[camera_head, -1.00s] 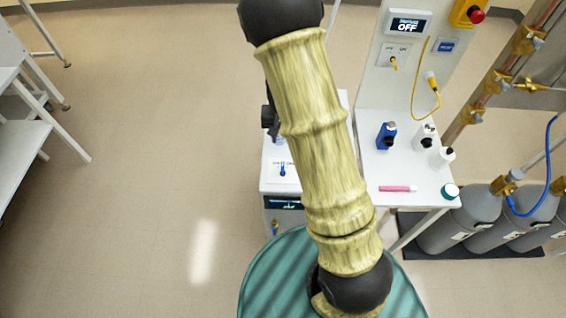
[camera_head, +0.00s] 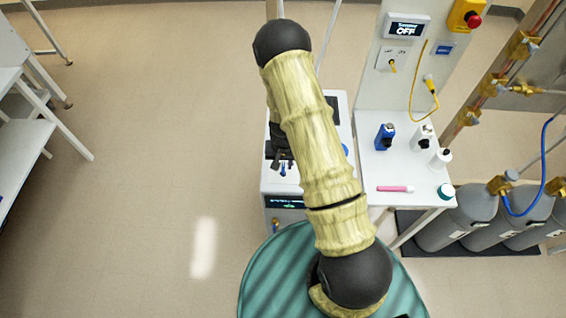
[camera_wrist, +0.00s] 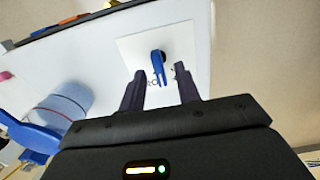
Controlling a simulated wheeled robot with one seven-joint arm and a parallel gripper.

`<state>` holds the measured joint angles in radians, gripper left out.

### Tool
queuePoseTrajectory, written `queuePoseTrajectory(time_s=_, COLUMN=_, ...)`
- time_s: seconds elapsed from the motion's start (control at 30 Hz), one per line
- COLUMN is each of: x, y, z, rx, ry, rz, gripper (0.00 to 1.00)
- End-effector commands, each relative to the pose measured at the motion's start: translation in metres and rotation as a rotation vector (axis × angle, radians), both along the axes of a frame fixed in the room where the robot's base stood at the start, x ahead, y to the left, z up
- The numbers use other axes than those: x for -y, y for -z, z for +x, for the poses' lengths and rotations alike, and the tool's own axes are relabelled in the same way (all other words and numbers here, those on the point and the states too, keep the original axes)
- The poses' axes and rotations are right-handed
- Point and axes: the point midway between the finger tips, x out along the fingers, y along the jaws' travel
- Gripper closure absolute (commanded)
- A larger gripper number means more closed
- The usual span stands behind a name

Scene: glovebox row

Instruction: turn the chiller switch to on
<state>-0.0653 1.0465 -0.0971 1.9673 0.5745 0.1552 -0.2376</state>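The chiller (camera_head: 268,184) is a white box behind my teal base, with a dark display (camera_head: 285,201) on its front. Its switch is a small blue lever (camera_head: 283,171) on a white plate on top. In the wrist view the blue switch lever (camera_wrist: 158,66) appears between my two dark fingertips, with a gap on each side. My gripper (camera_wrist: 160,78) is open and points down at the plate. In the head view my gripper (camera_head: 280,156) is just behind the lever, partly hidden by my arm. Whether the fingers reach down to lever height is unclear.
A white table (camera_head: 400,173) to the right holds a blue bottle (camera_head: 385,137), white bottles, a pink pen (camera_head: 395,189) and a teal-capped jar (camera_head: 446,191). A panel display (camera_head: 407,27) behind reads OFF. Grey gas cylinders (camera_head: 470,218) stand right. The left floor is open.

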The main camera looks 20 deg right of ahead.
Motion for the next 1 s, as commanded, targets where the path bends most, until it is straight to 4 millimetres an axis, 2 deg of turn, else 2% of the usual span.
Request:
queuePoseTrajectory(time_s=0.13, x=0.0004, y=0.0075, z=0.0000, rx=0.000, ry=0.002, rz=0.000, gripper=0.67)
queuePoseTrajectory(time_s=0.4, x=0.0003, y=0.0084, z=0.0001, rx=0.001, ry=0.001, rz=0.000, gripper=0.67)
queuePoseTrajectory(time_s=0.57, x=0.0003, y=0.0082, z=0.0001, rx=0.001, ry=0.001, rz=0.000, gripper=0.99)
queuePoseTrajectory(time_s=1.0, x=0.0000, y=0.0087, z=0.0001, rx=0.001, ry=0.044, rz=0.001, gripper=1.00)
